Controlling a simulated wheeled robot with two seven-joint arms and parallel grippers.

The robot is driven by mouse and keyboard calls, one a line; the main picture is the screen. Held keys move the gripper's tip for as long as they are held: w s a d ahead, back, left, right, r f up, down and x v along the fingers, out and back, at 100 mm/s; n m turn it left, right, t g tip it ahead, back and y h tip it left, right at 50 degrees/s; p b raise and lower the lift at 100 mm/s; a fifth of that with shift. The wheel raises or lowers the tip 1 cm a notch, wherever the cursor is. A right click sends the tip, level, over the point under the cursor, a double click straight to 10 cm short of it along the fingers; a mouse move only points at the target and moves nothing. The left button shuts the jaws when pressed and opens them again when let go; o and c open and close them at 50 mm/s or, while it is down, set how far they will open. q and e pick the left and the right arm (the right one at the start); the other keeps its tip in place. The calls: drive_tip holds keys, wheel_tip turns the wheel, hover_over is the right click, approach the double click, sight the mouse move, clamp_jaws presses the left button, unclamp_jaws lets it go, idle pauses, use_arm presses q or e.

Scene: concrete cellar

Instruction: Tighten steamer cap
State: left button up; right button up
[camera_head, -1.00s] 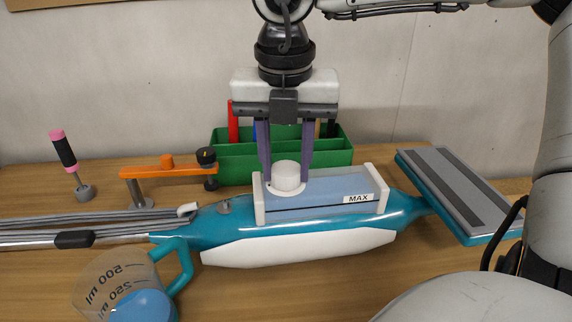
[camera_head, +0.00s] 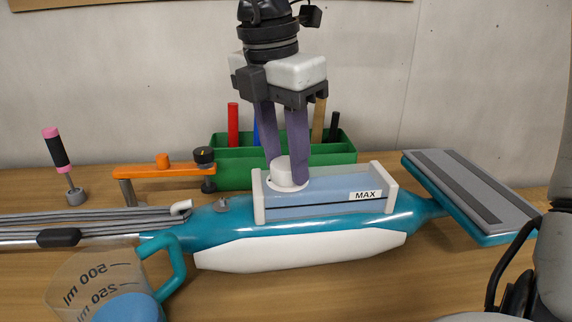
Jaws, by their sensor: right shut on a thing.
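The teal steamer (camera_head: 330,232) lies on the wooden table with its pole to the left and its flat head (camera_head: 470,190) to the right. Its clear bluish tank, marked MAX (camera_head: 335,186), is on top. The white round cap (camera_head: 284,171) sits at the tank's left end. My right gripper (camera_head: 287,174) comes down from above and is shut on the cap, one purple finger on each side. The fingers partly cover the cap. My left gripper is not in view.
A measuring jug (camera_head: 100,288) with blue liquid stands front left. An orange clamp bar (camera_head: 150,171) and a pink-black tool (camera_head: 59,155) stand at the back left. A green tool bin (camera_head: 335,172) is close behind the steamer.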

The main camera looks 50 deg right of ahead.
drive_tip(key=shift+m, duration=1)
drive_tip(key=shift+f, duration=0.1)
drive_tip(key=o, duration=1.5)
drive_tip(key=n, duration=0.3)
drive_tip(key=shift+n+b, duration=0.3)
drive_tip(key=shift+n, duration=0.5)
